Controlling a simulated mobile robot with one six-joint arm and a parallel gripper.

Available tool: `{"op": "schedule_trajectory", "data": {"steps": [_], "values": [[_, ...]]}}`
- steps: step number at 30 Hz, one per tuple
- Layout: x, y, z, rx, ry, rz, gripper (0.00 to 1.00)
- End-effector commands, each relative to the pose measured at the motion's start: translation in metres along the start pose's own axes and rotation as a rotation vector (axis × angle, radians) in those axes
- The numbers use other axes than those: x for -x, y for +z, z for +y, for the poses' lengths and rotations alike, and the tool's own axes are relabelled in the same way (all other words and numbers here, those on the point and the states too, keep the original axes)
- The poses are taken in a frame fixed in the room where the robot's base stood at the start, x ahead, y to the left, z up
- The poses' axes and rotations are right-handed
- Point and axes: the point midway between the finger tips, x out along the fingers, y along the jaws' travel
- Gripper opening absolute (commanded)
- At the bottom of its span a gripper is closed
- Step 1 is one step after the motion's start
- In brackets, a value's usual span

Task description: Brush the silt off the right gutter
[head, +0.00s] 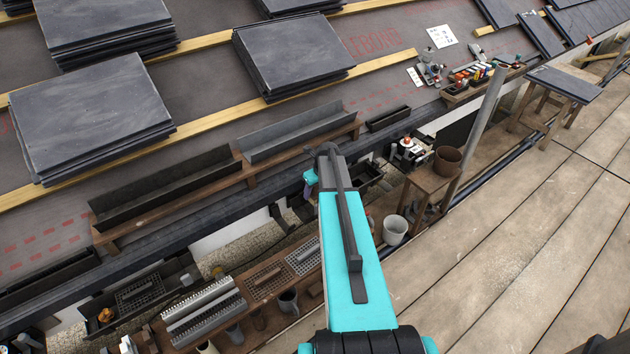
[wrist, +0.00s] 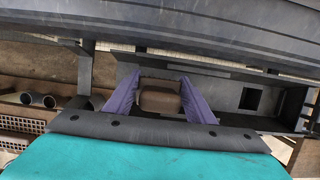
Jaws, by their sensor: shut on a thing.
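In the head view the right gutter (head: 297,132) is a long grey open trough on a wooden shelf, behind and to the left of my arm's end. Its inside looks lighter grey; I cannot tell silt from bare surface. A darker left gutter (head: 165,182) lies beside it. In the wrist view my gripper (wrist: 160,84) has its purple fingers on both sides of a brown block (wrist: 160,101), shut on it. The block may be the brush's handle; no bristles show. In the head view the fingers are mostly hidden by my arm.
Slate stacks (head: 90,110) lie on the roof behind. A wooden stool (head: 430,182) with a brown pot and a white bucket (head: 395,229) stand right of my arm. A rack (head: 203,305) of metal pieces and grates is at lower left. The plank deck (head: 530,240) at right is mostly clear.

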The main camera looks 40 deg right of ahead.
Motion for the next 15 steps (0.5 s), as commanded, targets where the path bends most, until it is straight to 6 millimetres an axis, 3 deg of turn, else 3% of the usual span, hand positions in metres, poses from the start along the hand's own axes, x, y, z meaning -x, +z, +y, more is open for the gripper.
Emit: {"op": "schedule_trajectory", "data": {"steps": [9, 15], "values": [[0.032, 0.009, -0.001, -0.001, 0.000, 0.000, 0.29], [0.039, 0.011, -0.002, -0.002, -0.001, 0.000, 0.29]]}}
